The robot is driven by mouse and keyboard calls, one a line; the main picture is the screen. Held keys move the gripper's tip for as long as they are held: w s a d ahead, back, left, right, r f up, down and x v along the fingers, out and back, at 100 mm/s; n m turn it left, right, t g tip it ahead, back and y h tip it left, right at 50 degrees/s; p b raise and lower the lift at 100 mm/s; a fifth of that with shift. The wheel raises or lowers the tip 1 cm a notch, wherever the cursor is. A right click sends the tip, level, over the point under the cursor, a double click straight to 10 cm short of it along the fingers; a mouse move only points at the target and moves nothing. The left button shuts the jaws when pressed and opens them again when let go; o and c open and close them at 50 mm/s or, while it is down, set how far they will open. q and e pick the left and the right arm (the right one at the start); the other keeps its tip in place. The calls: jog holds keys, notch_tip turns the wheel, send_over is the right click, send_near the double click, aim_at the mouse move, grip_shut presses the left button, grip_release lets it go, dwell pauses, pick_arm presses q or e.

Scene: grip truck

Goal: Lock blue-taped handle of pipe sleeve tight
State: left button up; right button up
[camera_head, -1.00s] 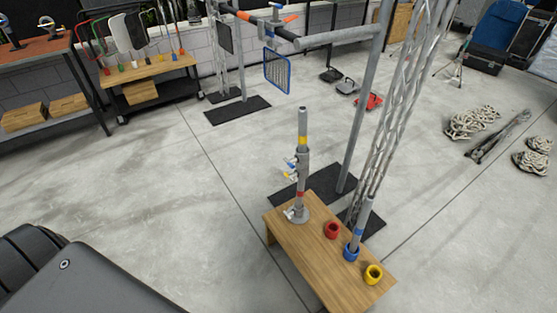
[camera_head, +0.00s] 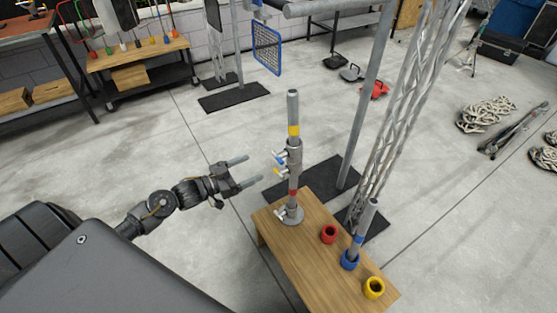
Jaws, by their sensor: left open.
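The pipe sleeve (camera_head: 294,158) is a grey tube around an upright pipe (camera_head: 293,108) with yellow and red bands, standing on a round base on the wooden table. The blue-taped handle (camera_head: 280,158) sticks out on the sleeve's left side. Another handle (camera_head: 282,213) is at the base. Whether the handles are tight cannot be told. My left gripper (camera_head: 244,171) is open and empty, left of the sleeve at about handle height in the picture, apart from it. My right gripper is not in view.
The wooden table (camera_head: 318,250) also holds a red ring (camera_head: 328,234), a yellow ring (camera_head: 373,288) and a short pipe (camera_head: 365,222) in a blue ring (camera_head: 349,260). A lattice truss (camera_head: 400,110) and a stand pole (camera_head: 366,100) rise behind. The floor left of the table is clear.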

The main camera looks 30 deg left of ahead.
aim_at(276, 158)
pick_arm(q)
jog(key=shift+w+f, duration=0.15)
jog(key=x, duration=1)
jog(key=shift+w+d, duration=0.25)
jog(key=shift+w, duration=0.05)
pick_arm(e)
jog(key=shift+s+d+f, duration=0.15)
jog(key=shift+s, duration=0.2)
pick_arm(q)
jog(key=c, duration=1)
